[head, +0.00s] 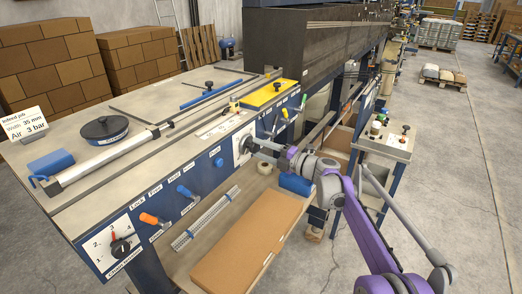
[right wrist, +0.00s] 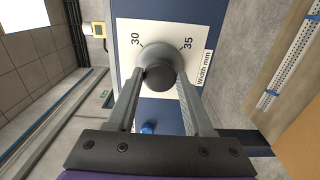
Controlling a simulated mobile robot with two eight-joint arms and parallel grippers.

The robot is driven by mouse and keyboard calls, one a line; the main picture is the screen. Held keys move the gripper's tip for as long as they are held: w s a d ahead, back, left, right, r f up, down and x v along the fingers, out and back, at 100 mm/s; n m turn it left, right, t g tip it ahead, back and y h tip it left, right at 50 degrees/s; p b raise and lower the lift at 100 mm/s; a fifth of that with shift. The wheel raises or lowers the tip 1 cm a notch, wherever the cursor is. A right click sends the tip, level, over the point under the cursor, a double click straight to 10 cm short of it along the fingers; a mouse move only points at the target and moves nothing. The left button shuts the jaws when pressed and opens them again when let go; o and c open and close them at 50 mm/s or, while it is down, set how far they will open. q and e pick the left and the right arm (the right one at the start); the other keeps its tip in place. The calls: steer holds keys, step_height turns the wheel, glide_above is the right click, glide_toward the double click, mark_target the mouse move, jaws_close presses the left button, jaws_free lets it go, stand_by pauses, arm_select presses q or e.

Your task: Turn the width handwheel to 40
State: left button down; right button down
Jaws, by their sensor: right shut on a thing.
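The width handwheel is a dark grey round knob on a white dial plate on the blue front panel of the machine; it shows in the head view (head: 245,144) and in the right wrist view (right wrist: 148,55). The plate (right wrist: 194,38) carries the numbers 30 and 35 and the words "Width mm"; no 40 and no pointer can be made out. My right gripper (head: 254,146) is at the handwheel, its two fingers on either side of a dark round part of it, shut on it. My left gripper is not in view.
A card (head: 25,125) on the bench seems to read width 35 mm and air 3 bar. A cardboard box (head: 250,240) lies below.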

stand_by(0.3)
steer(key=shift+c, duration=1.5)
jaws_free()
steer(key=v, duration=1.1)
steer(key=shift+b, duration=0.3)
steer(key=shift+a, duration=0.1)
